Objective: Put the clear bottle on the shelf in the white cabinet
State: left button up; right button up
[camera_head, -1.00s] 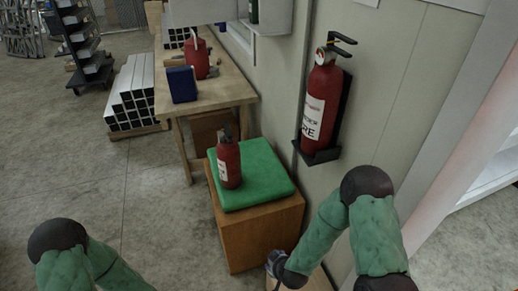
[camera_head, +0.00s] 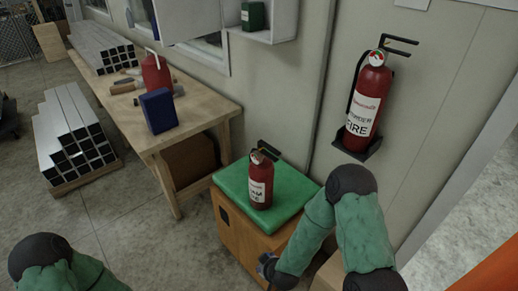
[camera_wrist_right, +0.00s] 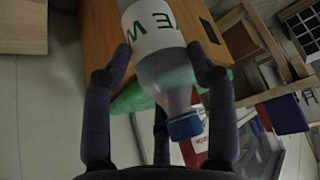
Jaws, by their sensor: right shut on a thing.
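The clear bottle (camera_wrist_right: 168,68) has a blue cap and a white label with green letters. It shows in the right wrist view between the fingers of my right gripper (camera_wrist_right: 160,52), which is shut on it. The cap end points down in that view, and the bottle's other end is cut off. The white cabinet (camera_head: 284,25) is on the wall at the top of the head view, its door (camera_head: 187,20) swung out left. Its upper part is out of frame. My left arm shows at the lower left, but its gripper is out of view.
A green box (camera_head: 253,16) stands in the cabinet. Below are a wooden table (camera_head: 205,108) with a red can (camera_head: 156,74) and blue box (camera_head: 157,110), and a green cushion (camera_head: 288,205) bearing a small extinguisher (camera_head: 261,182). A larger extinguisher (camera_head: 368,100) hangs on the wall.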

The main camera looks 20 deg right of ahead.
aim_at(264, 36)
jog(key=i+j+z, duration=0.1)
jog(key=i+j, duration=0.15)
jog(key=i+j+z, duration=0.1)
jog(key=i+j, duration=0.15)
jog(key=j, duration=0.2)
jog(key=i+j+z, duration=0.1)
jog(key=j, duration=0.25)
jog(key=i+j+z, duration=0.1)
jog(key=i+j, duration=0.2)
jog(key=i+j+z, duration=0.15)
jog(key=j, duration=0.35)
jog(key=i, duration=0.05)
